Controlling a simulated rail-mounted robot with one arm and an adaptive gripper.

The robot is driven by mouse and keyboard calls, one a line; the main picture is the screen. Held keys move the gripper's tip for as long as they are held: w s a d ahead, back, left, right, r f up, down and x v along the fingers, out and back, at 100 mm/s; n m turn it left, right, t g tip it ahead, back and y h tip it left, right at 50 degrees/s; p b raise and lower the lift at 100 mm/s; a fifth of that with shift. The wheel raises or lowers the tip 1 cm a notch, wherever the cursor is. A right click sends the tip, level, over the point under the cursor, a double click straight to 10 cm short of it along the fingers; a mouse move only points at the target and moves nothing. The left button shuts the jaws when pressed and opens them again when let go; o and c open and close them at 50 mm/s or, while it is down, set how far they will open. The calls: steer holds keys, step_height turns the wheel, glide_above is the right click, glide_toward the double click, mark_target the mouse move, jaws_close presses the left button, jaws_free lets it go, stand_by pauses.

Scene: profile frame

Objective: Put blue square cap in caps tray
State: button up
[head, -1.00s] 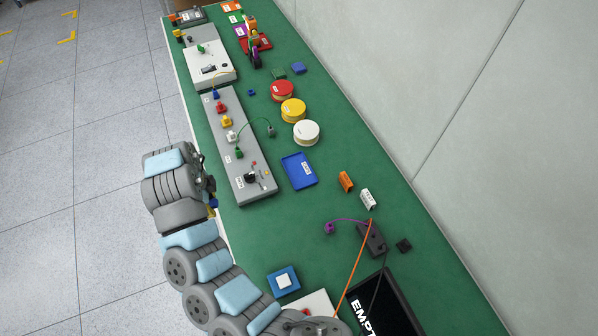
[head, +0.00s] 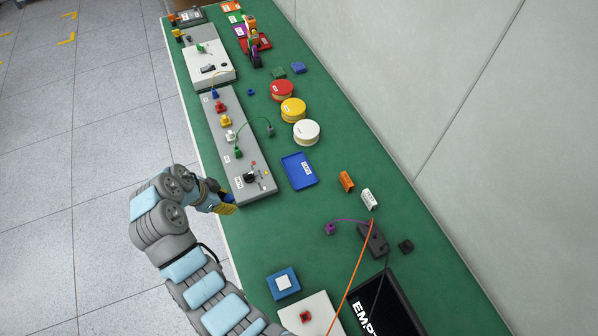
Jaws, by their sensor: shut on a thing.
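The blue tray (head: 306,182) with a white label, which I take to be the caps tray, lies on the green bench right of the long grey panel. It looks empty. My gripper (head: 231,206) is at the near left end of the grey panel, by the bench's left edge, left of the tray and apart from it. It is shut on a small blue piece (head: 227,197), partly hidden by the fingers. Its shape is too small to make out, so I cannot tell for certain that it is the blue square cap.
The long grey panel (head: 228,125) with knobs and a green cable stands between my gripper and the tray. Orange (head: 346,181) and white (head: 369,199) blocks lie right of the tray. A blue block with a white top (head: 283,282) is nearer.

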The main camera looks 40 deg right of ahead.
steer(key=shift+s+d+f+n+t+h, duration=0.15)
steer(key=shift+d+f+n+t+h, duration=0.15)
steer(key=shift+d+f+n+h, duration=0.4)
steer(key=s+d+f+n+t+h+b, duration=0.2)
steer(key=d+f+n+t+h+b, duration=0.15)
steer(key=d, duration=0.55)
steer(key=n+t+h+b, duration=0.2)
steer(key=t+b, duration=0.1)
steer(key=b, duration=0.4)
glide_above(298, 172)
steer(key=shift+s+a+f, duration=0.1)
steer(key=shift+f, duration=2.75)
steer(key=shift+s+f, duration=0.1)
steer(key=shift+f, duration=2.7)
step_height(298, 172, down, 3)
steer(key=shift+f+b, duration=0.15)
steer(key=shift+b, duration=0.75)
steer(key=shift+w, duration=0.1)
steer(key=shift+f+b, duration=0.5)
steer(key=shift+b, duration=0.25)
